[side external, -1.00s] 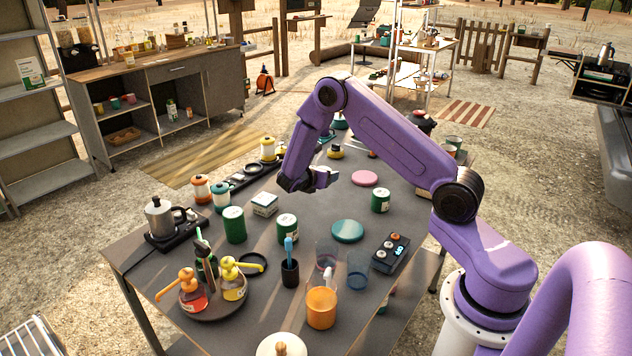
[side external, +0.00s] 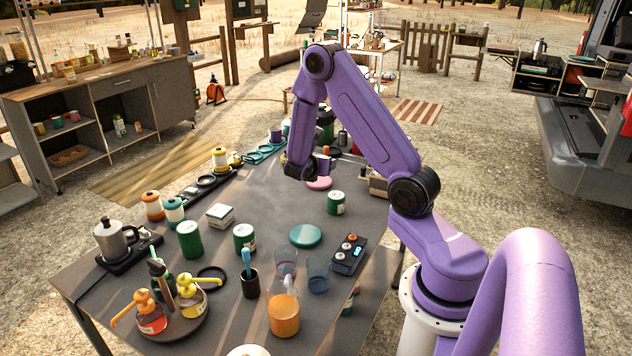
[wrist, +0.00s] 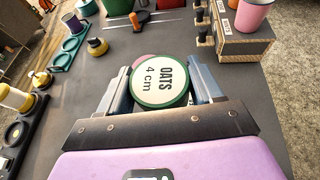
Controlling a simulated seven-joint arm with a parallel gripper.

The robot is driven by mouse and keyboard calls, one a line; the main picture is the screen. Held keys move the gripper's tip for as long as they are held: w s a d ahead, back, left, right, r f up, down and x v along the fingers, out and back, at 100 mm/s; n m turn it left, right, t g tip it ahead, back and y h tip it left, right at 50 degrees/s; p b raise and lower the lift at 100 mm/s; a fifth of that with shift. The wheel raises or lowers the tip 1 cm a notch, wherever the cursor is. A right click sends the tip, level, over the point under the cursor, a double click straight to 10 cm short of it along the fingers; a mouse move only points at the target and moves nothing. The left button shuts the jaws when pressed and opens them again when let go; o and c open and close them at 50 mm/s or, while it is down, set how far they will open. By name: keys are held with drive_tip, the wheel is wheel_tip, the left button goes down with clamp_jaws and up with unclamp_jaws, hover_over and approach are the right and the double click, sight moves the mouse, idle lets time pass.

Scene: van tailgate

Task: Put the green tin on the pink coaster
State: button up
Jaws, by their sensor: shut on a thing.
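A green tin (wrist: 160,82) with a cream lid reading "OATS 4 cm" sits between the two fingers of my gripper (wrist: 160,88) in the wrist view. The gripper is shut on it. In the side view my gripper (side external: 308,172) is over the far part of the table, and the held tin is hidden or too small to tell there. The pink coaster (side external: 319,183) lies just below and beside the gripper. In the wrist view only a sliver of the coaster (wrist: 142,61) shows behind the tin's rim. I cannot tell whether the tin touches it.
Other green tins (side external: 190,240) (side external: 244,238) (side external: 336,203) stand nearer on the table. A teal disc (side external: 305,236) lies among them. A box with a pink cup (wrist: 252,14) stands right of the gripper in the wrist view.

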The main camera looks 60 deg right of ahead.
drive_tip(key=s+d, duration=0.2)
drive_tip(key=d, duration=0.4)
hover_over(319, 180)
drive_tip(key=f, duration=0.5)
drive_tip(key=s+f, duration=0.1)
drive_tip(key=f, duration=0.2)
drive_tip(key=shift+a+f, duration=0.1)
drive_tip(key=shift+a, duration=0.15)
drive_tip(key=shift+w+d+f, duration=0.3)
drive_tip(key=shift+w+f, duration=0.1)
drive_tip(key=shift+f, duration=0.2)
drive_tip(key=shift+w+f, duration=0.1)
drive_tip(key=shift+f, duration=1.45)
drive_tip(key=shift+f, duration=0.1)
drive_tip(key=o, duration=1.1)
